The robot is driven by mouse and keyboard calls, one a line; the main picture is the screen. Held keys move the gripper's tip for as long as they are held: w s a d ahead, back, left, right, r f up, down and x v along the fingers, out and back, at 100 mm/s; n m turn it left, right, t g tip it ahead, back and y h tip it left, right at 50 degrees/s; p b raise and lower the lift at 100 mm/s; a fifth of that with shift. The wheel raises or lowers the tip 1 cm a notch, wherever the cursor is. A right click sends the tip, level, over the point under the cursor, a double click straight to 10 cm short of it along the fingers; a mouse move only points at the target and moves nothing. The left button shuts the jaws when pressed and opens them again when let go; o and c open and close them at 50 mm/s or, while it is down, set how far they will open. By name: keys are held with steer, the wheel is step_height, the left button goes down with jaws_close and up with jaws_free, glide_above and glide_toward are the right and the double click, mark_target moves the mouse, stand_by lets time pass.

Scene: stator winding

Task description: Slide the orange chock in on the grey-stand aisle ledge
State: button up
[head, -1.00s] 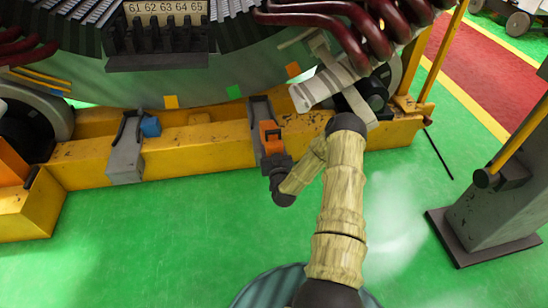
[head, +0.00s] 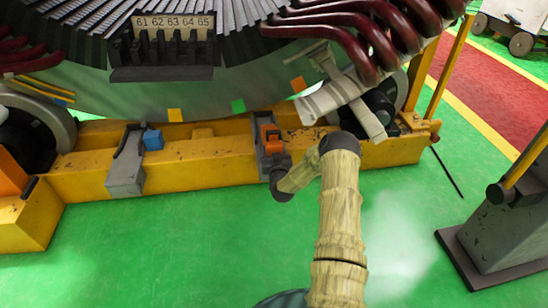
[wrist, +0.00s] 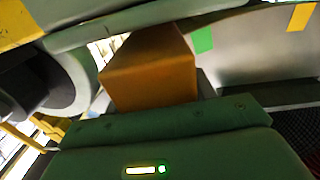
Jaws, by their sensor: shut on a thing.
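The orange chock (head: 269,133) is at the grey ledge (head: 259,116) on the right part of the yellow base beam, the side nearer the grey stand (head: 500,215). My gripper (head: 277,152) is shut on the chock from its near side, with the arm reaching in from the right. In the wrist view the chock (wrist: 150,75) fills the upper middle, just beyond my gripper body (wrist: 165,145). My fingers are hard to make out there. The chock's underside is hidden, so I cannot tell whether it touches the ledge.
A second grey ledge (head: 125,178) with a blue chock (head: 153,139) is farther left on the yellow beam (head: 205,165). The large round stator (head: 215,85) hangs close above. Dark red coils (head: 370,35) are at upper right. The green floor in front is clear.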

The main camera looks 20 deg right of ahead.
steer(key=shift+f+b+x, duration=0.15)
steer(key=shift+b+x, duration=0.5)
steer(key=shift+x, duration=0.5)
steer(key=shift+f+b+x, duration=0.15)
steer(key=shift+b+x, duration=0.5)
steer(key=shift+x, duration=0.55)
steer(key=shift+w+d, duration=0.1)
steer(key=shift+w, duration=0.4)
steer(key=shift+f+b, duration=0.3)
steer(key=shift+b, duration=0.05)
steer(key=shift+w, duration=0.1)
steer(key=shift+b+x, duration=1.05)
steer(key=shift+x, duration=0.3)
steer(key=o, duration=1.2)
steer(key=shift+c, duration=0.2)
steer(key=shift+f, duration=0.15)
